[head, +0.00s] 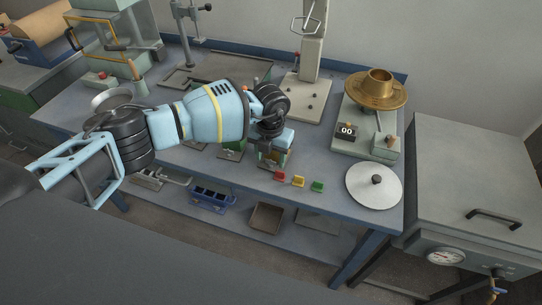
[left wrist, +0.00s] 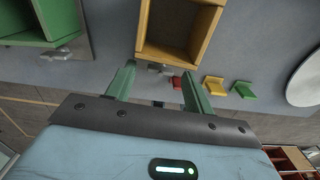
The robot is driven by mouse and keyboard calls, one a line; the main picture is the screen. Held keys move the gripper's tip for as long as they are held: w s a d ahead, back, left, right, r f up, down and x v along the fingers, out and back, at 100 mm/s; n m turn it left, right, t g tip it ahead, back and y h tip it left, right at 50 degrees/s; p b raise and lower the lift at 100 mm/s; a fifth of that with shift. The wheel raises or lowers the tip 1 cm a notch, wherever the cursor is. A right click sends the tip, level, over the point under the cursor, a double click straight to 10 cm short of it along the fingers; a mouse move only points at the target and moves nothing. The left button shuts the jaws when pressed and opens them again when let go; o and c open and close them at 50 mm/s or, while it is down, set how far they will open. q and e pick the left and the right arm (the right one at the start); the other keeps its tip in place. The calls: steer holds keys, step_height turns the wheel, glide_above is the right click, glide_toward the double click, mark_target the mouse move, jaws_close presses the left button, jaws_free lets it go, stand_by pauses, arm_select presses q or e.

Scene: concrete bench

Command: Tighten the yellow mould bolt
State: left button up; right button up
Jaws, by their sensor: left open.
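The yellow mould (left wrist: 147,45) is an open box with yellow walls, at the top middle of the left wrist view. A small grey bolt (left wrist: 155,68) shows at its near wall. My left gripper (left wrist: 157,77) is open, its two green fingers on either side of the bolt, with a gap between them and nothing visibly held. I cannot tell whether a finger touches the bolt. In the head view my left gripper (head: 268,146) is over the bench's front part and mostly hides the mould. The green mould (left wrist: 35,30) is to the left. My right gripper is not in view.
Small red (head: 280,175), yellow (head: 298,181) and green (head: 317,186) pieces lie near the bench's front edge. A white disc (head: 360,188) and a bronze bowl on a grey device (head: 372,92) are to the right. A grey column stand (head: 312,70) is behind.

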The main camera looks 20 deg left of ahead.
arm_select(q)
steer(key=shift+f, duration=0.3)
steer(key=c, duration=1)
steer(key=shift+m, duration=1.5)
steer(key=o, duration=1)
